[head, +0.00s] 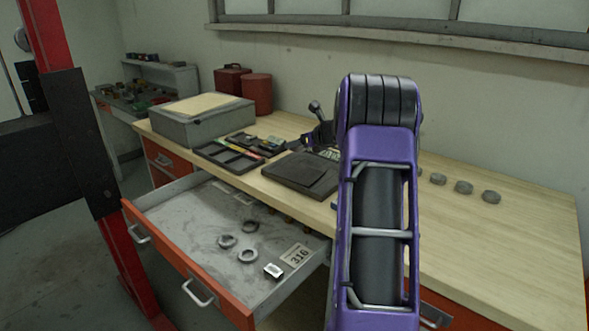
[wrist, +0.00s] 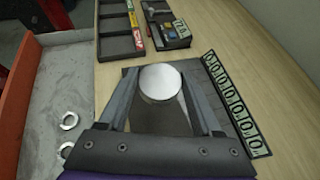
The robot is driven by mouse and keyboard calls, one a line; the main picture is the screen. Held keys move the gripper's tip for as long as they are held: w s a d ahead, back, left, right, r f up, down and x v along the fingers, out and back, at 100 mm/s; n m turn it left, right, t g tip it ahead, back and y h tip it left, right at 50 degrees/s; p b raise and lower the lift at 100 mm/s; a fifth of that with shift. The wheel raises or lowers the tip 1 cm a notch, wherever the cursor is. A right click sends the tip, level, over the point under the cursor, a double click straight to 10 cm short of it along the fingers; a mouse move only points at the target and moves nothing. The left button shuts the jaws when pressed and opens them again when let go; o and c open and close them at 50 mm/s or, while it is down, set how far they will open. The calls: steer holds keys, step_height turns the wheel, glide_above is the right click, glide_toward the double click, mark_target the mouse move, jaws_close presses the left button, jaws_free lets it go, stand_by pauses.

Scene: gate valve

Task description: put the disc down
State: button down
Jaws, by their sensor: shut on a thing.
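A round, shiny silver disc (wrist: 160,82) sits between the two fingers of my gripper (wrist: 162,76) in the wrist view. My gripper is shut on it. Below the disc is a dark flat block (wrist: 131,84) on the wooden bench; I cannot tell whether the disc touches it. In the head view the dark block (head: 293,178) lies near the bench's front edge, and my gripper (head: 318,138) is behind it, partly covered by my arm. The disc cannot be made out there.
An open drawer (head: 190,225) holds several metal rings, a small metal block (head: 273,271) and a "316" card (head: 296,256). A strip of tags (wrist: 236,105) lies right of the block. Trays (head: 228,157) lie left. Grey discs (head: 464,188) stand on the right bench.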

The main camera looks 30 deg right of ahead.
mark_target(299, 174)
step_height(299, 174, down, 8)
steer(key=shift+f+b, duration=0.15)
steer(key=shift+b, duration=0.65)
steer(key=shift+c, duration=0.3)
jaws_free()
steer(key=shift+f, duration=0.15)
steer(key=shift+s, duration=0.1)
steer(key=shift+r, duration=0.2)
steer(key=v, duration=1.2)
steer(key=shift+f, duration=0.1)
